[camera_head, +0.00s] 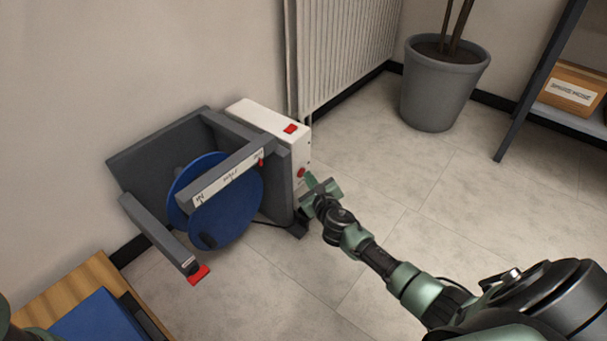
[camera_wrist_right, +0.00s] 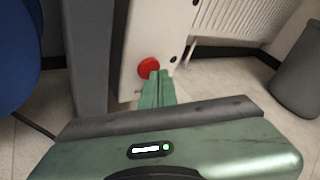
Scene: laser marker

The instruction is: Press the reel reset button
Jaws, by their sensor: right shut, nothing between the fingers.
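The reel machine has a grey frame (camera_head: 278,185), a blue reel (camera_head: 235,205) and a white box (camera_head: 262,118) on its right side. A round red button (camera_head: 301,172) sits on the white box's side face; it also shows in the right wrist view (camera_wrist_right: 148,67). A red square (camera_head: 290,129) is on the box's top. My right gripper (camera_head: 311,180) is shut and empty, its fingertips (camera_wrist_right: 158,78) at the lower edge of the round button. I cannot tell whether they touch it. My left gripper is not in view.
A red-tipped grey arm (camera_head: 160,232) sticks out at the machine's front left. A radiator (camera_head: 340,50) is on the wall behind. A potted plant (camera_head: 435,95) and a shelf with a cardboard box (camera_head: 572,88) stand at the right. The floor between is clear.

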